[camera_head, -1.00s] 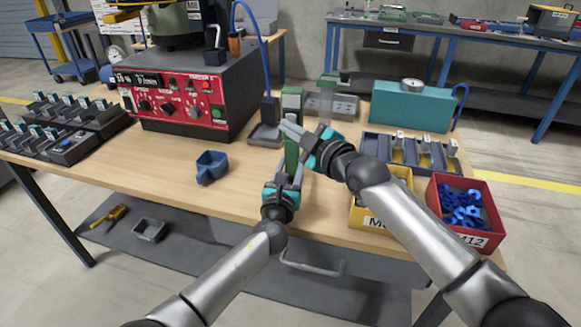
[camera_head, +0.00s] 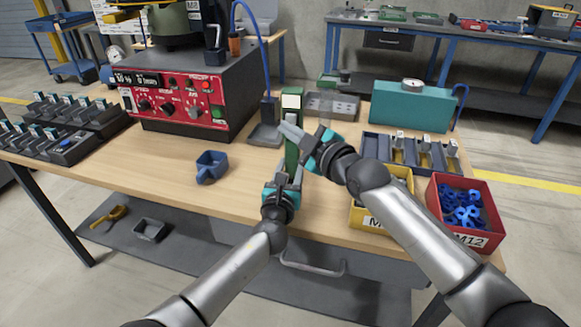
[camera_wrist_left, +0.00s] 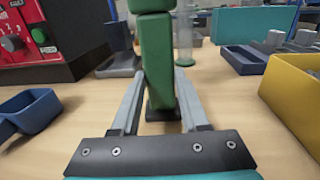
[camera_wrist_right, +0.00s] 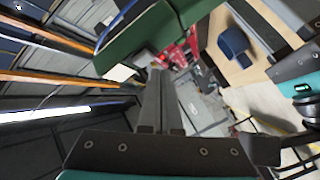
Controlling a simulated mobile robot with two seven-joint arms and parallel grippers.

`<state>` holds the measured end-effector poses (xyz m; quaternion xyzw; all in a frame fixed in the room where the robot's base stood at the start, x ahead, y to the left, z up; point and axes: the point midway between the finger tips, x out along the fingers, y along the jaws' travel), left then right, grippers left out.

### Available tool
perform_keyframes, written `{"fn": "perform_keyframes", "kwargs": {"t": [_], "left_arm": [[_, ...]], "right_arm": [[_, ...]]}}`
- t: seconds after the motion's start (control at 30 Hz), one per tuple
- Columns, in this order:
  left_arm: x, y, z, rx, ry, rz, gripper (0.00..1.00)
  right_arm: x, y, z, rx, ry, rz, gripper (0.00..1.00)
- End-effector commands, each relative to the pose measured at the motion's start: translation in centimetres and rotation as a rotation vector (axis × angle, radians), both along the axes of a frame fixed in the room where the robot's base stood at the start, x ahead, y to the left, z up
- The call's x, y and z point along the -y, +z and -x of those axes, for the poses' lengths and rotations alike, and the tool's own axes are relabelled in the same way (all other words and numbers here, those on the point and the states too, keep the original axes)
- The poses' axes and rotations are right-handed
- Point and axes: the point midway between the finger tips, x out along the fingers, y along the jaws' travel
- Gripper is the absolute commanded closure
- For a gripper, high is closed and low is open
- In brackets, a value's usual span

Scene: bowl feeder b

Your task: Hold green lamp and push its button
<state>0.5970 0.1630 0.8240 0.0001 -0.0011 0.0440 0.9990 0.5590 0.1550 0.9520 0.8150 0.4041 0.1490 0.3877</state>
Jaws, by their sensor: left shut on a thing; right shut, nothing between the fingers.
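The green lamp (camera_head: 291,152) stands upright near the front edge of the table, a pale panel near its top. My left gripper (camera_head: 292,172) is shut on its green body; in the left wrist view the lamp (camera_wrist_left: 157,62) sits between the two fingers. My right gripper (camera_head: 284,128) is shut and empty, its tips at the lamp's upper part, just below the panel. In the right wrist view the closed fingers (camera_wrist_right: 160,95) are close to the green lamp body (camera_wrist_right: 150,45). I cannot see the button or whether the tips touch it.
A red-fronted control box (camera_head: 170,108) stands behind left. A blue scoop (camera_head: 210,166) lies left on the table. A yellow bin (camera_head: 366,216), a red bin (camera_head: 480,236) with blue parts and a divided tray (camera_head: 372,146) are at right.

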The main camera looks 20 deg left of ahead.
Motion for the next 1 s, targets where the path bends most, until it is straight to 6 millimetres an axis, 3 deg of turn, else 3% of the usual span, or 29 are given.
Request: {"fn": "perform_keyframes", "kwargs": {"t": [0.03, 0.47, 1.0], "left_arm": [[-0.1, -0.7, 0.2, -0.013, 0.002, 0.0, 1.0], [-0.1, -0.7, 0.2, -0.013, 0.001, 0.0, 1.0], [-0.1, -0.7, 0.2, -0.013, 0.001, 0.0, 1.0]], "right_arm": [[0.1, 0.0, 0.2, 0.001, -0.001, -0.001, 1.0], [0.1, 0.0, 0.6, 0.001, -0.001, 0.001, 1.0], [0.5, 0.0, 5.7, -0.001, 0.0, -0.001, 1.0]]}}
